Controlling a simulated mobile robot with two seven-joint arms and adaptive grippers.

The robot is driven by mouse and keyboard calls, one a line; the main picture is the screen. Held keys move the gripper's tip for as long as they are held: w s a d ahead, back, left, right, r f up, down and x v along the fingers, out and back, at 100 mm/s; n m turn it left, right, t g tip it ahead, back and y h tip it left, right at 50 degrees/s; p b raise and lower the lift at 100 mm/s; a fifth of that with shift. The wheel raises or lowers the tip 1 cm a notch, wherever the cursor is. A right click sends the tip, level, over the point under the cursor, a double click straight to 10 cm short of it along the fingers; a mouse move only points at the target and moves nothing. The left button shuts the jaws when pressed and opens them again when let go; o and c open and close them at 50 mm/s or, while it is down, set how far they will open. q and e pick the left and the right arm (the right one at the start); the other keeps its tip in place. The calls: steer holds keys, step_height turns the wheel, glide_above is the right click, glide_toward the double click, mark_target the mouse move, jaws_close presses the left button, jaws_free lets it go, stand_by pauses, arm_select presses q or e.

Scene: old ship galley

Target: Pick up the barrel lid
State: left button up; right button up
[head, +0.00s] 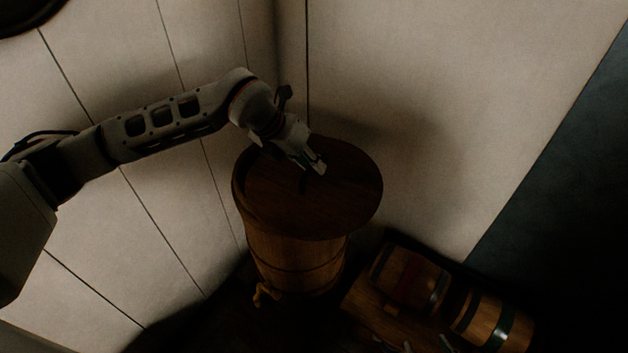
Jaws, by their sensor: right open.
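The barrel lid (345,205) is a round, dark brown wooden disc on top of an upright wooden barrel (290,262) in the corner. It sits off-centre, overhanging the barrel on the right, while some barrel rim shows at the left. Whether it rests flat or is slightly raised cannot be told. My left gripper (314,164) reaches in from the left and points down over the lid's middle. A small dark shape beneath its fingers could be a handle or a shadow. The finger gap is too dark to judge. My right gripper is not in view.
White plank walls (400,80) meet right behind the barrel. A brass tap (265,294) sticks out low on the barrel's front. Small kegs (408,278) lie on a wooden stand at the lower right. The floor is very dark.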

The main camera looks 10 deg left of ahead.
arm_select(q)
steer(key=shift+x, duration=0.8)
jaws_close()
